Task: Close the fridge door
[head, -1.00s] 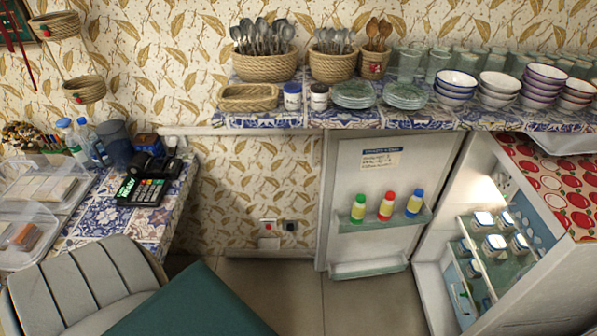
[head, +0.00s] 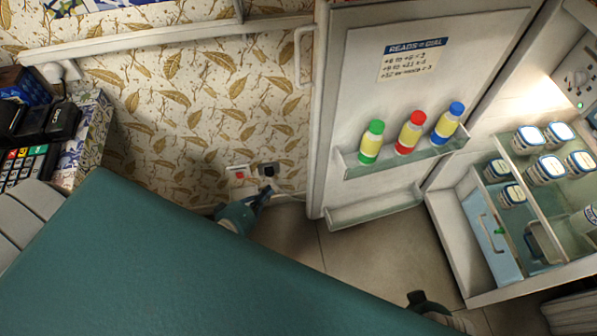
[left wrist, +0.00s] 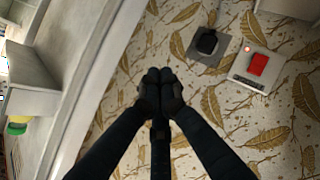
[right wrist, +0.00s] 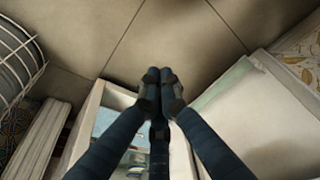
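The fridge door (head: 365,105) stands wide open in the head view, its shelved inner face toward me and its handle (head: 302,55) on the left edge. The fridge body (head: 447,245) is open at right. My left gripper (head: 265,193) is left of the door's free edge, low before the wall. In the left wrist view its fingertips (left wrist: 160,90) meet, empty, with the pale door edge (left wrist: 95,75) to their left. My right gripper (head: 416,298) is low, in front of the fridge opening; in the right wrist view its fingertips (right wrist: 160,88) meet, empty.
Three bottles (head: 409,132) stand on the door's shelf. Several jars (head: 545,168) and a blue drawer (head: 488,232) are inside the fridge. A wall socket (head: 267,170) is behind my left gripper. Bare floor (head: 365,250) lies below the door.

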